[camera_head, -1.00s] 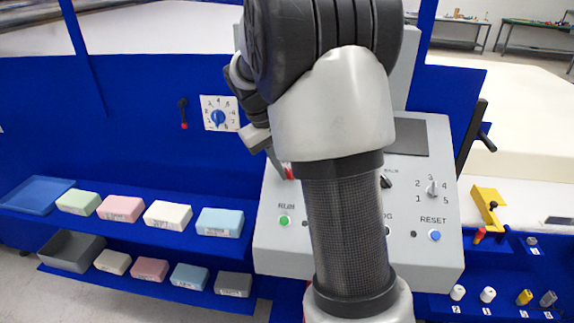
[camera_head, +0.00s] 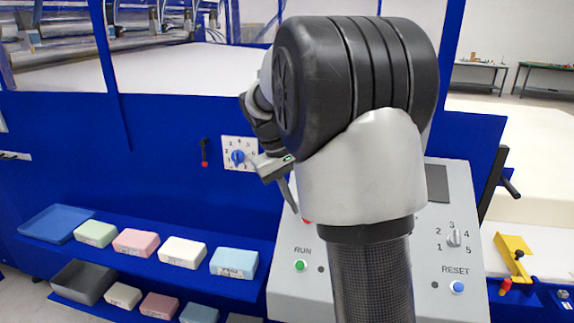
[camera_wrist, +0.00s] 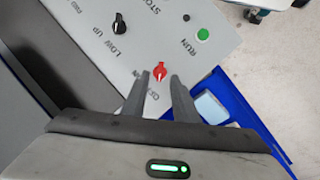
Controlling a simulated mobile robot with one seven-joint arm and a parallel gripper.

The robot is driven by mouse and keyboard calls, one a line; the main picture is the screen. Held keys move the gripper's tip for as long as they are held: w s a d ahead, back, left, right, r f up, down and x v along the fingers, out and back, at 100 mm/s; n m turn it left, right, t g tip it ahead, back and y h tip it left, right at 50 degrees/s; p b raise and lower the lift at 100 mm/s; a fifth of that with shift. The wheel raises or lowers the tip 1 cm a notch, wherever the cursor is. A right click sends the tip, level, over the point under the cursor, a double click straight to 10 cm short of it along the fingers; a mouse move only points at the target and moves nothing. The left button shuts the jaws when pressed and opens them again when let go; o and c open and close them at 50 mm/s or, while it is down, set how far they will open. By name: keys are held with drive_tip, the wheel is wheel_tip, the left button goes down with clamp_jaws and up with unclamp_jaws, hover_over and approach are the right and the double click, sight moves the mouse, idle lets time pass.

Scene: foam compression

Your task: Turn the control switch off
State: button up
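The control switch is a red knob (camera_wrist: 159,70) on the grey panel, with OFF and ON lettering beside it in the wrist view. Which mark it points to is too small to tell. My gripper (camera_wrist: 161,78) is open, with its two grey fingers on either side of the red knob. I cannot tell whether they touch it. In the head view my gripper (camera_head: 294,207) points down at the panel, and only a bit of the red knob (camera_head: 307,221) shows beside the fingertip. My arm hides much of the panel there.
The panel also has a black knob (camera_wrist: 119,24), a green RUN button (camera_head: 300,266), a numbered selector (camera_head: 454,239) and a blue RESET button (camera_head: 457,287). Shelves with foam blocks (camera_head: 234,263) stand to the left. A blue dial (camera_head: 238,157) is on the wall behind.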

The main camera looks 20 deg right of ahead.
drive_tip(key=v, duration=1.3)
drive_tip(key=shift+r+p, duration=0.3)
drive_tip(key=shift+a, duration=0.15)
drive_tip(key=s+a+f+t+y, duration=0.1)
drive_tip(key=s+a+f, duration=0.1)
drive_tip(key=s, duration=0.5)
drive_tip(key=s+a+f+t+y, duration=0.1)
drive_tip(key=s+a+f+t, duration=0.1)
drive_tip(key=s, duration=0.6)
drive_tip(key=s+a+f+t+y, duration=0.2)
drive_tip(key=s+a+f, duration=0.1)
drive_tip(key=s, duration=0.5)
drive_tip(key=shift+s+a+f, duration=0.25)
drive_tip(key=shift+a+f, duration=0.15)
drive_tip(key=shift+a, duration=0.25)
drive_tip(key=shift+d+m, duration=0.15)
drive_tip(key=shift+m, duration=0.15)
